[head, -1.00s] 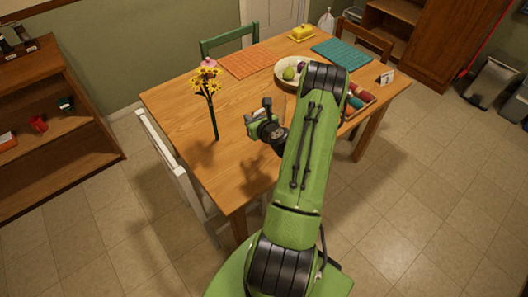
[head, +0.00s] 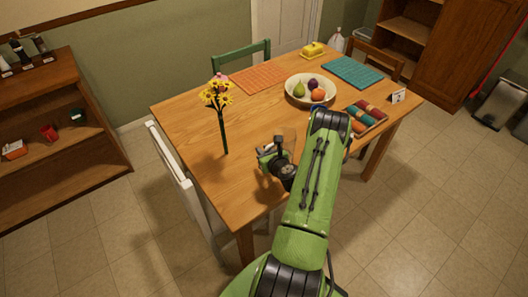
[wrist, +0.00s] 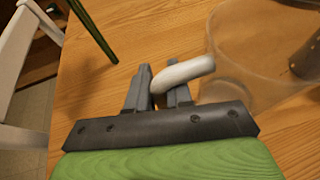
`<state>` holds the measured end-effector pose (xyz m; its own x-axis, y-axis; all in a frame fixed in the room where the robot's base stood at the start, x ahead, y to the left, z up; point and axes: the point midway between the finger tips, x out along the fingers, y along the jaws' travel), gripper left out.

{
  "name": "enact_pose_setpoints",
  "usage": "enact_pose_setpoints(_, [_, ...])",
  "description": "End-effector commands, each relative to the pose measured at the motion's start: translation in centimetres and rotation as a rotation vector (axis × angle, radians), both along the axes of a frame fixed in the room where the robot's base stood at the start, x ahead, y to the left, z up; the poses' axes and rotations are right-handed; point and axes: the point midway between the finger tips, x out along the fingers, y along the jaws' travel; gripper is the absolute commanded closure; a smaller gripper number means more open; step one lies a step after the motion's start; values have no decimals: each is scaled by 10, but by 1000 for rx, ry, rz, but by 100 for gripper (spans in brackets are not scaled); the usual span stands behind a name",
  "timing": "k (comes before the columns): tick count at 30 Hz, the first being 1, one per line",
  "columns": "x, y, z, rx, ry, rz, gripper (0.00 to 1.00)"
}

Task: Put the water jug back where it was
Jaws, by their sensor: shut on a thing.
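The water jug (wrist: 245,45) is a clear, see-through vessel with a white handle (wrist: 185,72). In the wrist view it fills the upper right, with table wood showing through it. My gripper (wrist: 158,82) is shut on the handle, with a finger on either side. In the head view my gripper (head: 268,152) is over the near middle of the wooden table (head: 190,120). The jug is only a faint clear shape there, partly behind my arm. I cannot tell whether its base touches the table.
Yellow flowers (head: 216,95) on a tall green stem stand left of my gripper. A fruit bowl (head: 292,95), an orange placemat (head: 260,78), a teal placemat (head: 353,72), a tray of colored items (head: 366,119) and a small card (head: 398,96) lie beyond. The left tabletop is clear.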

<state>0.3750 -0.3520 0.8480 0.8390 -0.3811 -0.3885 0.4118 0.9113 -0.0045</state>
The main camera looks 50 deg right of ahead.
Motion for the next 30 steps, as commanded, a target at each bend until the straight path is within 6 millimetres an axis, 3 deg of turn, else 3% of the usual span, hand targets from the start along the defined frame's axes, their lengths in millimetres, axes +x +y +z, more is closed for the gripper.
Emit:
enact_pose_setpoints(1, [0, 0, -3, -1, -1, -1, 100])
enact_pose_setpoints(2, [0, 0, -3, 0, 1, 0, 76])
enact_pose_setpoints(6, [0, 0, -2, 0, 1, 0, 55])
enact_pose_setpoints(16, [0, 0, 4, 0, 0, 0, 55])
enact_pose_setpoints(30, [-91, 41, 42, 8, -1, -5, 55])
